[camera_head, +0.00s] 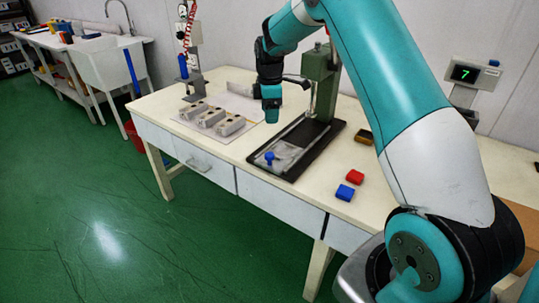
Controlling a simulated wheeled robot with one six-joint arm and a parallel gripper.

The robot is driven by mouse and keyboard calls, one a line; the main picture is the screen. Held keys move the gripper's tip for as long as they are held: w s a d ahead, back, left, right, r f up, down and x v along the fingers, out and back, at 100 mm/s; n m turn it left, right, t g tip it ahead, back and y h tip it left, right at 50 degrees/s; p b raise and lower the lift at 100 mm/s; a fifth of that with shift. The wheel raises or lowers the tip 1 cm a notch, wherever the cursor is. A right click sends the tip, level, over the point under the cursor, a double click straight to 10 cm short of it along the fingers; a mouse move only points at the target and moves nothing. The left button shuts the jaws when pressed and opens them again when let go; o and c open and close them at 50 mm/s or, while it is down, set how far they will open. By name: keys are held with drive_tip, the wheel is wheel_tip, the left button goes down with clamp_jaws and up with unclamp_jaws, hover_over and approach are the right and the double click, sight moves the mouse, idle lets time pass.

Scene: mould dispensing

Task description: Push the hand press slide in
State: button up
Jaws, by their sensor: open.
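The hand press has a green column (318,88) on a black base (330,133) on the table. Its grey slide (286,153) lies at the front end of the base, out in front of the column. A blue knob (269,157) stands on the slide's front part. My gripper (271,117) points down above the table, left of the press column and behind the knob in the picture. It is open, and nothing shows in it. It appears apart from both slide and knob; the gap between its fingers is hard to make out.
Several grey mould blocks (212,116) lie on a white sheet left of the press. A display (468,73) reads 7. The table's front edge is close to the slide.

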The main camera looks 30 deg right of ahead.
sight(269, 154)
wheel_tip(269, 154, down, 16)
drive_tip(key=shift+a+r+p, duration=0.1)
drive_tip(key=shift+p, duration=1.05)
